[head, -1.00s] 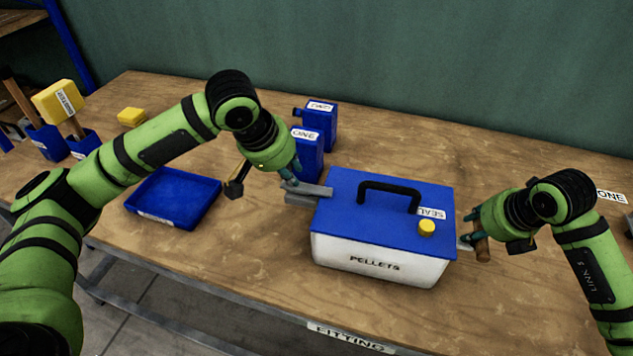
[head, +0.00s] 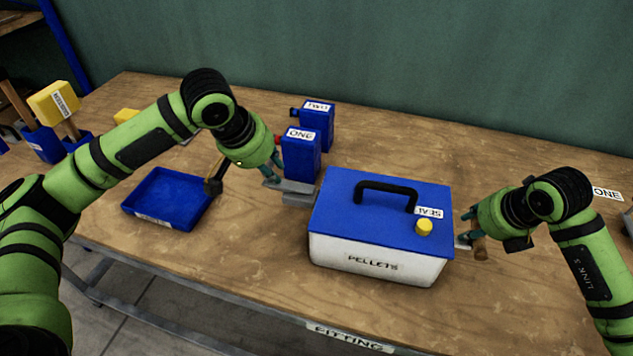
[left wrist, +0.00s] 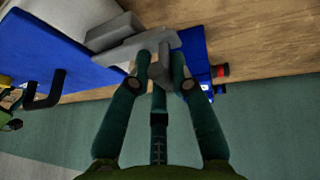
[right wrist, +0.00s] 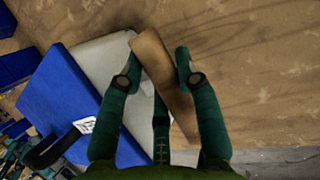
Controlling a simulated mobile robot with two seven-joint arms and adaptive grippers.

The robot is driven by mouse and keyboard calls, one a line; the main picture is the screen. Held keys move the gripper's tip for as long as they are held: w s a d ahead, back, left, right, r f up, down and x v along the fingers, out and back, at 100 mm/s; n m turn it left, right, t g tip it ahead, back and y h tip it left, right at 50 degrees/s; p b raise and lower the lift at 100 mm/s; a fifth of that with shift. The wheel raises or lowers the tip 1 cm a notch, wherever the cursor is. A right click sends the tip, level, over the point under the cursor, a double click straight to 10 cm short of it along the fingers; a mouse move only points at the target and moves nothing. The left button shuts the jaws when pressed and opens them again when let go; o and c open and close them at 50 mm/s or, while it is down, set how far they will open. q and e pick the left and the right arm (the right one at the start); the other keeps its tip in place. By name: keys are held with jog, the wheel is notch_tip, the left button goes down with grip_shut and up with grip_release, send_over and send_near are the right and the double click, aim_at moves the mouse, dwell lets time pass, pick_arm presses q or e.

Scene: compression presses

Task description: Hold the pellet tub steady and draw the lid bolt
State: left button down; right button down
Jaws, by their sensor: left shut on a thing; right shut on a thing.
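The pellet tub (head: 375,262) is white with a blue lid (head: 345,215), a black handle and a yellow knob. It stands upright on the bench. The grey lid bolt (head: 292,186) sticks out from the lid's left side, beside a grey bracket. My left gripper (head: 272,180) is shut on the bolt's outer end; the left wrist view shows its fingertips (left wrist: 164,66) around the bolt's upright grip. My right gripper (head: 468,229) is shut on a brown handle (right wrist: 160,70) at the tub's right side. Whether the bolt's inner end is clear of the bracket is hard to tell.
A blue block marked ONE (head: 300,160) stands just behind my left gripper, with another blue block (head: 317,122) behind it. An empty blue tray (head: 165,222) and a dark-headed tool (head: 215,180) lie left. The bench in front of the tub is clear.

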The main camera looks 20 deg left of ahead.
pick_arm(q)
jog(key=c, duration=1.1)
grip_release()
jog(key=shift+a, duration=0.25)
pick_arm(e)
jog(key=shift+d+f, duration=0.1)
jog(key=shift+d, duration=0.15)
pick_arm(q)
jog(key=shift+o, duration=0.3)
jog(key=shift+d, duration=0.1)
pick_arm(e)
jog(key=shift+a, duration=0.1)
pick_arm(q)
jog(key=v, duration=1.2)
pick_arm(e)
jog(key=shift+a, duration=0.1)
jog(key=c, duration=0.9)
grip_release()
pick_arm(q)
jog(key=shift+f, duration=0.1)
pick_arm(e)
jog(key=shift+o, duration=0.5)
